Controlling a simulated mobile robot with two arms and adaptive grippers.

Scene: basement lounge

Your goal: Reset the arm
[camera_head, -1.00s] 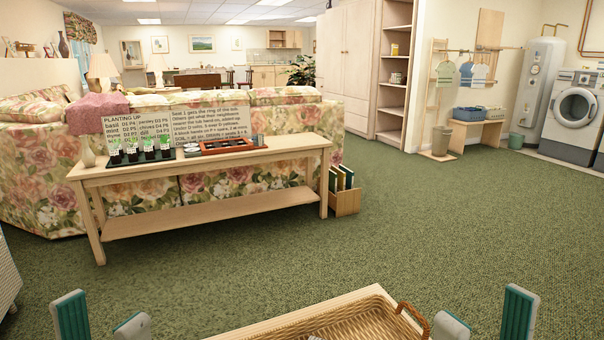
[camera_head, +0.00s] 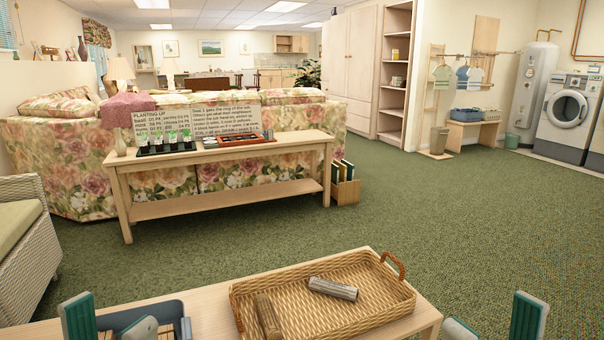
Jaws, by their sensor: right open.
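My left gripper (camera_head: 109,322) shows at the bottom left of the head view. Its two teal-and-grey fingers stand apart with nothing seen held between them. My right gripper (camera_head: 494,324) shows at the bottom right, its fingers also apart and empty. Only the finger ends of both show; the arms are out of the picture. Between the grippers, a wooden table (camera_head: 215,302) carries a wicker tray (camera_head: 360,312) with a brown handle. The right gripper is just right of the table's end in the picture.
Two short bars (camera_head: 334,289) lie in the tray. A blue-grey bin (camera_head: 172,308) sits behind the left gripper. A wicker chair (camera_head: 30,250) stands at left. A console table (camera_head: 225,200) with pots and signs stands before a floral sofa. Green carpet (camera_head: 470,225) is clear at right.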

